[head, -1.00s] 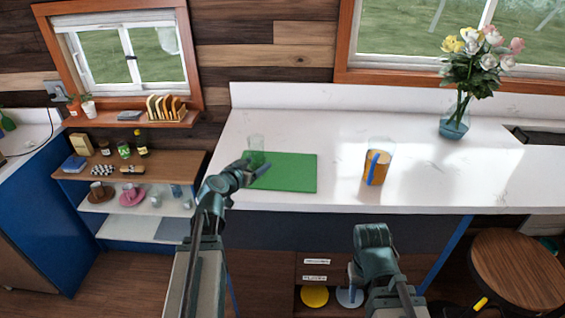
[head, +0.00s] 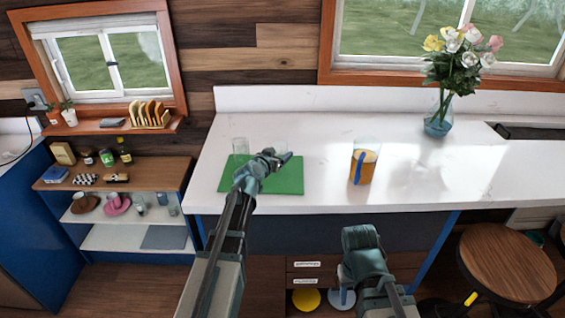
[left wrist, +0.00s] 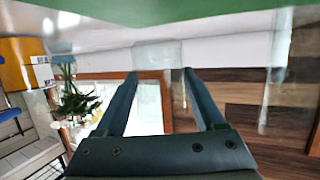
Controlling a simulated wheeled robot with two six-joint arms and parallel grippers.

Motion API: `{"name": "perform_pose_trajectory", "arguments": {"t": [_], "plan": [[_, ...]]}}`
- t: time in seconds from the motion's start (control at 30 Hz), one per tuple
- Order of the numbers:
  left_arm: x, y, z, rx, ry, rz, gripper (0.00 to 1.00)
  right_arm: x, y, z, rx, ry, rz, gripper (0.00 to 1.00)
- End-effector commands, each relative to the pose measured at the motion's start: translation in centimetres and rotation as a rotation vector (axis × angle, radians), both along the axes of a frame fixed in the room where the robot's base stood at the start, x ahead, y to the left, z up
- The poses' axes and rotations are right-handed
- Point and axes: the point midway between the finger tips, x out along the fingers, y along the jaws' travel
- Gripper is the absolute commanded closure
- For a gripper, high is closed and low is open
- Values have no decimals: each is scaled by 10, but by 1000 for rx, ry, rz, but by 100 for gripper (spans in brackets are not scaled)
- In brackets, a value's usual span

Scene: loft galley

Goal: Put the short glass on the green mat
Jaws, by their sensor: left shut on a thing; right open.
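The green mat (head: 285,185) lies on the white counter; its edge also shows along the top of the left wrist view (left wrist: 150,10). My left gripper (head: 273,156) is over the back part of the mat, shut on a clear short glass (head: 281,147). In the left wrist view the glass (left wrist: 157,54) shows faintly between the fingertips. I cannot tell whether its base touches the mat. Another clear glass (head: 240,146), taller, stands at the mat's back left corner. My right gripper (head: 360,238) is open and empty, low in front of the counter.
A vase of flowers (head: 437,124) stands farther right at the back. A shelf unit (head: 150,170) with jars and cups is at left. A round stool (head: 505,265) is at front right.

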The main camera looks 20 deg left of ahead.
Motion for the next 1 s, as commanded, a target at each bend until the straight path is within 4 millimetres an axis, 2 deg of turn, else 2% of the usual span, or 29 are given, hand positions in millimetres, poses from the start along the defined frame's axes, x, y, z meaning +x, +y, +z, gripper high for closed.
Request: {"name": "perform_pose_trajectory", "arguments": {"t": [0.23, 0.37, 0.4, 0.6, 1.0], "plan": [[4, -3, 0, 0, 0, 1, 100, 0, 0, 0, 0, 0, 0, 50], [16, -11, -2, 1, -1, -1, 100, 0, 0, -2, 0, 0, 0, 50], [13, -10, -12, 0, -1, 1, 100, 0, 0, -12, 0, 0, 0, 50], [12, -9, -37, -1, -1, 1, 100, 0, 0, -38, 0, 0, 0, 50], [12, -9, -39, 0, -1, 1, 100, 0, 0, -39, 0, 0, 0, 50]]}}
